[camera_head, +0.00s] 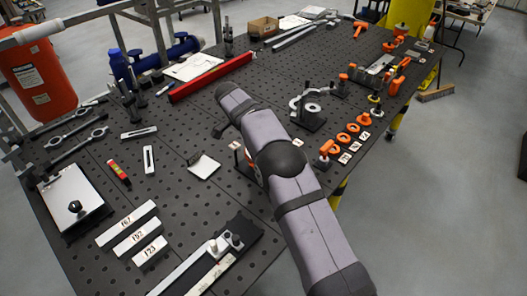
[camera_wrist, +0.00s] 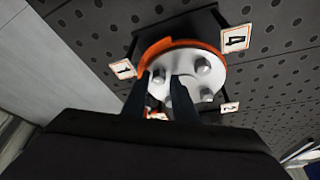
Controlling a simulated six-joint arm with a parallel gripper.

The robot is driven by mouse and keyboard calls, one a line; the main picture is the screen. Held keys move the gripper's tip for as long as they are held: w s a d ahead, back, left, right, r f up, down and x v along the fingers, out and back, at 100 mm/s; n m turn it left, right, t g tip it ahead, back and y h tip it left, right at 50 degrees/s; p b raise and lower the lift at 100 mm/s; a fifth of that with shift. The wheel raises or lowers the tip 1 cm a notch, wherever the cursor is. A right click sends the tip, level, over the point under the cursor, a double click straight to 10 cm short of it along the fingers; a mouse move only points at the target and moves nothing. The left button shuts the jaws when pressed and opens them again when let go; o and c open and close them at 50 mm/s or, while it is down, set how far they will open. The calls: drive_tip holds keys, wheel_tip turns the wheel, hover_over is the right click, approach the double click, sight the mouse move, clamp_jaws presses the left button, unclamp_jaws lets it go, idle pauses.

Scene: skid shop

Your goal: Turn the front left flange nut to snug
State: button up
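A round pale metal flange (camera_wrist: 190,57) with an orange rim (camera_wrist: 160,46) fills the upper middle of the wrist view. Several silver nuts stand on its face, one at the right (camera_wrist: 203,65) and one lower right (camera_wrist: 207,95). My gripper (camera_wrist: 164,78) reaches over the flange's left part, its two dark fingers apart. A nut (camera_wrist: 158,77) shows between the fingertips, nearer the left one; I cannot tell whether they touch it. In the head view my arm hides most of the flange; only an orange bit of it (camera_head: 236,146) shows.
Number tags 4 (camera_wrist: 235,38), 1 (camera_wrist: 123,69) and 2 (camera_wrist: 230,107) surround the flange. A black perforated table (camera_head: 185,120) carries a ring on a stand (camera_head: 312,107), orange parts (camera_head: 352,128) and a red bar (camera_head: 210,78). A small white plate (camera_head: 204,166) lies left of my arm.

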drive_tip(key=shift+o, duration=0.6)
drive_tip(key=shift+s+f, duration=0.1)
drive_tip(key=shift+f+n+b, duration=0.1)
drive_tip(key=shift+n+b, duration=0.3)
drive_tip(key=shift+b, duration=0.25)
